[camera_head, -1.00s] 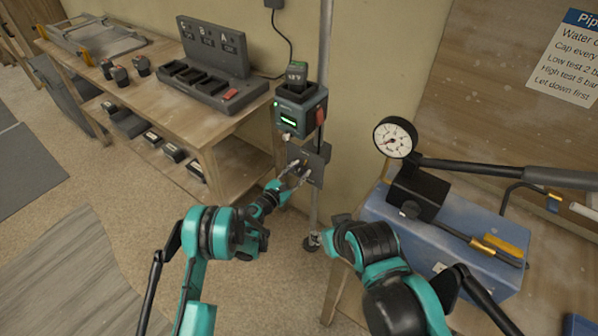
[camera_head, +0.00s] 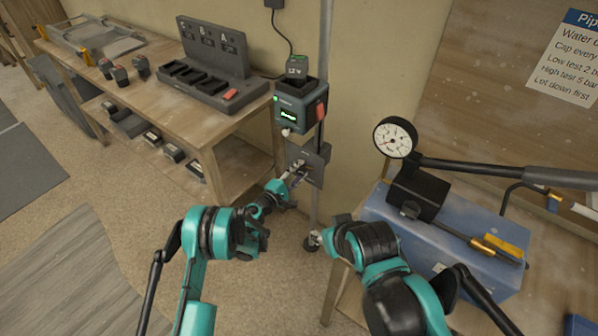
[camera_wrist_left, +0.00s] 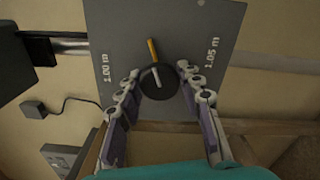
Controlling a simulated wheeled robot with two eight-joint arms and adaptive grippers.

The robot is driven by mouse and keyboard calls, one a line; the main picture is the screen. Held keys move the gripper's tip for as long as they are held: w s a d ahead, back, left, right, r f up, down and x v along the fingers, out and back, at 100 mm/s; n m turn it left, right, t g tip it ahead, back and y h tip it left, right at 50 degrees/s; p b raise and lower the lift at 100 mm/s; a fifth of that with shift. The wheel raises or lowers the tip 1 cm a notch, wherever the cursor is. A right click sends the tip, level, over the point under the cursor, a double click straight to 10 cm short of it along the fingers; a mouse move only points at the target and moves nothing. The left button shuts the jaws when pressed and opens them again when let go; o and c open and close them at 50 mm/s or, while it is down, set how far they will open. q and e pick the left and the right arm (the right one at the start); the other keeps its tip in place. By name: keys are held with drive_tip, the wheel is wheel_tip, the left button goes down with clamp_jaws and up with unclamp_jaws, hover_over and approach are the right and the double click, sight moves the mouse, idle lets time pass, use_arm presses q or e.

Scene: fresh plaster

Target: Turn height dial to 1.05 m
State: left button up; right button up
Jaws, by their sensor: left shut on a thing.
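The height dial (camera_wrist_left: 158,80) is a round dark knob with a white line on a grey plate (camera_wrist_left: 190,25). An orange mark (camera_wrist_left: 152,50) lies just beyond the knob, in line with the white line. Both point up between the labels, tilted slightly left. The label 1.00 m (camera_wrist_left: 106,67) is on the left and 1.05 m (camera_wrist_left: 212,52) on the right. My left gripper (camera_wrist_left: 158,82) is shut on the dial, a finger at each side. In the head view my left gripper (camera_head: 296,172) reaches the plate (camera_head: 312,160) on the pole.
A dark device (camera_head: 300,106) with a green display sits on the pole (camera_head: 325,60) above the plate. A wooden bench (camera_head: 150,95) with a charger stands left. A blue box (camera_head: 470,265) with a pressure gauge (camera_head: 395,138) stands right.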

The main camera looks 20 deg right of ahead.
use_arm(q)
drive_tip(key=m, duration=0.4)
drive_tip(key=shift+m, duration=0.3)
drive_tip(key=m, duration=0.3)
drive_tip(key=shift+m, duration=0.4)
drive_tip(key=m, duration=0.4)
drive_tip(key=shift+m, duration=1.8)
drive_tip(key=o, duration=1.2)
drive_tip(key=v, duration=0.7)
drive_tip(key=shift+s+a, duration=0.2)
